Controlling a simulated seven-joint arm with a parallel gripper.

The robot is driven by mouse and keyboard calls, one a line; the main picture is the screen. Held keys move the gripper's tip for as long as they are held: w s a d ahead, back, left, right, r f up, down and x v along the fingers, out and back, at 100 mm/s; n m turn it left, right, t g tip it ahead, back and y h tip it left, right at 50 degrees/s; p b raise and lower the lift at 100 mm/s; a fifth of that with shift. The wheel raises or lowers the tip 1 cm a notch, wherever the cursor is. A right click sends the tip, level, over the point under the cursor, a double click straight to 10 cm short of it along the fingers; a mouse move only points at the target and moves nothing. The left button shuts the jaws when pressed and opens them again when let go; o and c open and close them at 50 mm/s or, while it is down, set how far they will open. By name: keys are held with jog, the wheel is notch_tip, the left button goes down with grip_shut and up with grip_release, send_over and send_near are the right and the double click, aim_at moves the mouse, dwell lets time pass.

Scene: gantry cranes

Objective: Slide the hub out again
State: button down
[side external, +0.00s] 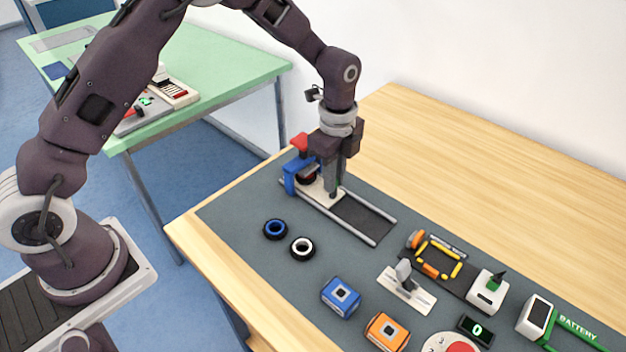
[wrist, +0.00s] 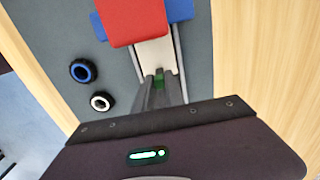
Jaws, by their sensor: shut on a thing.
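A blue gantry (side external: 291,180) with a red block (side external: 299,142) on top stands at the far left end of a two-rail track. A white slide (side external: 318,190) sits between the rails, partly under the gantry. A dark round piece (side external: 307,179) shows under the gantry; I cannot tell for sure that it is the hub. My gripper (side external: 335,190) points down, shut on a small green grip at the slide's near end. In the wrist view the green grip (wrist: 158,82) is between the fingertips, and the red block (wrist: 133,20) hides the slide's far part.
The track bed (side external: 362,215) is empty on the right of my gripper. A blue-centred ring (side external: 275,229) and a white-centred ring (side external: 302,248) lie left of the track. Blue (side external: 340,297) and orange (side external: 387,332) blocks and several devices stand at the front right.

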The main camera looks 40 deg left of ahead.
jog(key=shift+w+d, duration=0.1)
jog(key=shift+d, duration=5.6)
jog(key=c, duration=1.3)
grip_release()
notch_tip(320, 180, up, 7)
